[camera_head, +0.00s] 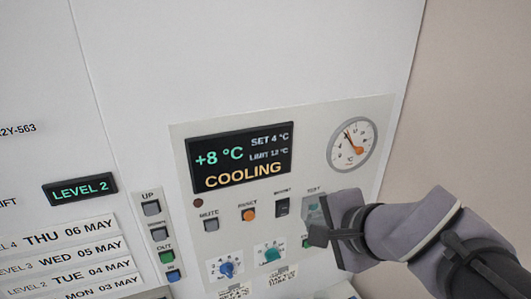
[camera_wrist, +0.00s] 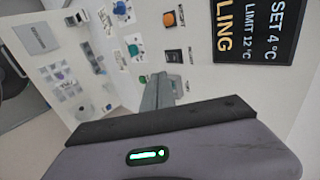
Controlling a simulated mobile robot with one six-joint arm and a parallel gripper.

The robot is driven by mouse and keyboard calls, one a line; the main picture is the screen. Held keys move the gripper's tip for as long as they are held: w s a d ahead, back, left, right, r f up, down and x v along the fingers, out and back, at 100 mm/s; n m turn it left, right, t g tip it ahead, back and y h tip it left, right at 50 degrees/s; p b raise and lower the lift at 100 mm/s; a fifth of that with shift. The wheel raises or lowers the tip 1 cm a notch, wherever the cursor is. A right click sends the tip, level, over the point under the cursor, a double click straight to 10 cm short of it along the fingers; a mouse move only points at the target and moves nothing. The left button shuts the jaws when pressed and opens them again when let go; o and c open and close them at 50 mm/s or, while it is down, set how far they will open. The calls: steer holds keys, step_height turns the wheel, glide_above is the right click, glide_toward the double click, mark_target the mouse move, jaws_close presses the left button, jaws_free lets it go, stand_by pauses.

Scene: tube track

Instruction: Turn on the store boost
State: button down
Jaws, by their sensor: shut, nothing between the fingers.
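The boost switch (camera_head: 282,207) is a small dark rocker on the white control panel, right of the orange button; its label is blurred and its position cannot be told. It also shows in the wrist view (camera_wrist: 174,56), just beyond my fingertips. My gripper (camera_head: 313,222) is shut and empty, at the panel just right of the switch. It covers most of what lies under the label there, which seems to read TEST. In the wrist view my grey fingers (camera_wrist: 161,92) are together, pointing at the panel. Whether they touch it cannot be told.
A display (camera_head: 240,158) reads +8 °C and COOLING. A round gauge (camera_head: 352,146) is at upper right. The orange button (camera_head: 248,214) and grey mute button (camera_head: 211,224) are left of the switch. A blue knob (camera_head: 227,269) and teal knob (camera_head: 270,254) sit below.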

steer(key=shift+f, duration=0.15)
steer(key=b, duration=0.2)
glide_toward(281, 211)
steer(key=x, duration=0.5)
steer(key=shift+w+a+p, duration=0.1)
steer(key=shift+w+p, duration=0.05)
steer(key=shift+p, duration=0.15)
